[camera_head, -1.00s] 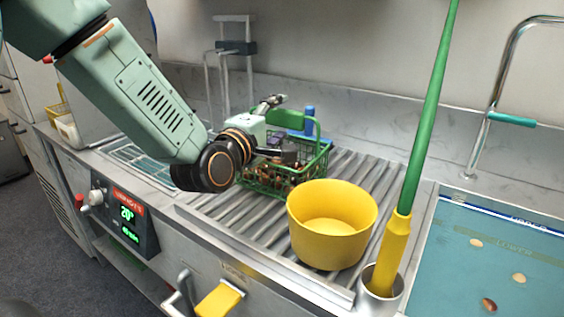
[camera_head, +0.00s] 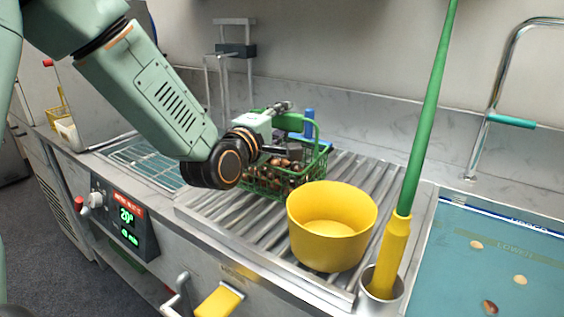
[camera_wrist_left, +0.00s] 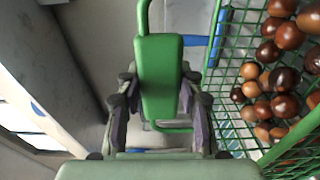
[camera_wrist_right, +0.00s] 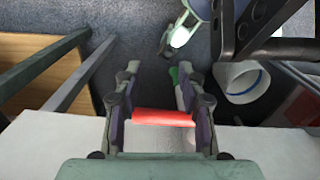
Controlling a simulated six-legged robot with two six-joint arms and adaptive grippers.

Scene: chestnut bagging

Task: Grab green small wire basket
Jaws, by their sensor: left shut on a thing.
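The green small wire basket (camera_head: 318,164) stands on the ribbed metal drainer, filled with brown chestnuts. Its green handle rises above it. In the left wrist view the handle's flat green grip (camera_wrist_left: 161,75) lies between my left fingers, and the basket's wire wall (camera_wrist_left: 222,100) with chestnuts is on the right. My left gripper (camera_head: 290,136) is shut on this handle; its fingertips are partly hidden in the head view. My right gripper (camera_wrist_right: 162,95) has its fingers apart, away from the basket. A red bar shows between them; I cannot tell whether they touch it.
A yellow bowl (camera_head: 331,240) stands just right of and in front of the basket. A green-and-yellow pole (camera_head: 395,245) stands in a metal holder beside it. A blue-topped item (camera_head: 309,120) is behind the basket. Loose chestnuts lie on the blue-green surface (camera_head: 455,270) at right.

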